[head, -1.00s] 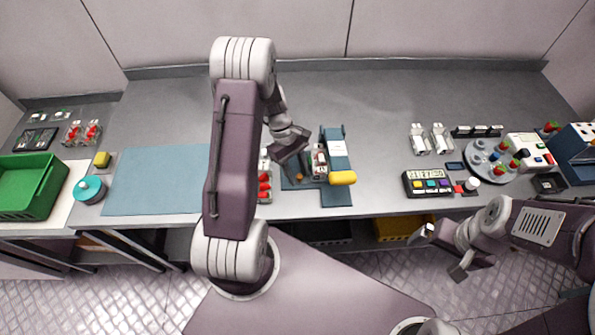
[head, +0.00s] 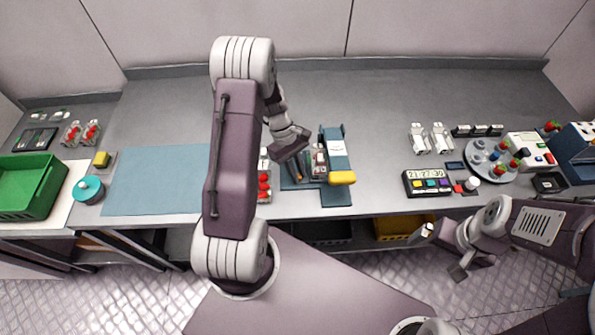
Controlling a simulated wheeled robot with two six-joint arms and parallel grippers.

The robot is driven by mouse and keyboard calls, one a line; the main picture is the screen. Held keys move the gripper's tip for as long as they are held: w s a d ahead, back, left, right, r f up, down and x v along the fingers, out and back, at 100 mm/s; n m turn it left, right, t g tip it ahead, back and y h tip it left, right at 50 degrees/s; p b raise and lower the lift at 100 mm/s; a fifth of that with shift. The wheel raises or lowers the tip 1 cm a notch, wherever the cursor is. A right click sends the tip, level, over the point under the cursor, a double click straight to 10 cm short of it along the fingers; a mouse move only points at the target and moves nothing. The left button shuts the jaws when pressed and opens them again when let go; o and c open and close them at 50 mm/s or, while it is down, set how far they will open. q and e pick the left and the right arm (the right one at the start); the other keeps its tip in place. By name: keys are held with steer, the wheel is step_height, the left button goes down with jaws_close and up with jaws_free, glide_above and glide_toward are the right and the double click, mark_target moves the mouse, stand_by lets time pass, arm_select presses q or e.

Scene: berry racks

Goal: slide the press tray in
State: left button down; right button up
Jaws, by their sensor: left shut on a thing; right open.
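The press (head: 336,145) is a blue frame with a yellow handle (head: 341,178) at its front, standing on the counter in the middle. A small clear tray or rack (head: 319,161) with red and white contents sits against the press's left side, over a blue base. My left gripper (head: 300,164) reaches down at the left end of this tray and is shut on it, though the fingertips are small and partly hidden. My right gripper (head: 442,254) is open and empty, in front of the counter's front edge at the right.
A rack with red berries (head: 264,183) stands left of the press, partly behind my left arm. A blue mat (head: 158,180), green crate (head: 30,190) and teal-lidded pot (head: 89,189) are further left. A timer (head: 428,183) and round grey carousel (head: 490,160) stand right.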

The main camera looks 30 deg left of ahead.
mark_target(313, 170)
arm_select(q)
steer(key=shift+w+r, duration=0.1)
steer(key=shift+r, duration=0.05)
stand_by(0.7)
steer(key=d, duration=0.1)
steer(key=w+d, duration=0.2)
steer(key=d, duration=0.1)
steer(key=shift+w+p, duration=0.25)
steer(key=shift+p, duration=0.15)
steer(key=shift+a, duration=0.15)
steer(key=c, duration=1.6)
jaws_free()
steer(key=shift+o, duration=1.4)
steer(key=shift+d, duration=0.25)
steer(key=shift+a+r, duration=0.1)
steer(key=shift+a, duration=0.05)
steer(key=v, duration=0.8)
steer(key=shift+r+b, duration=0.4)
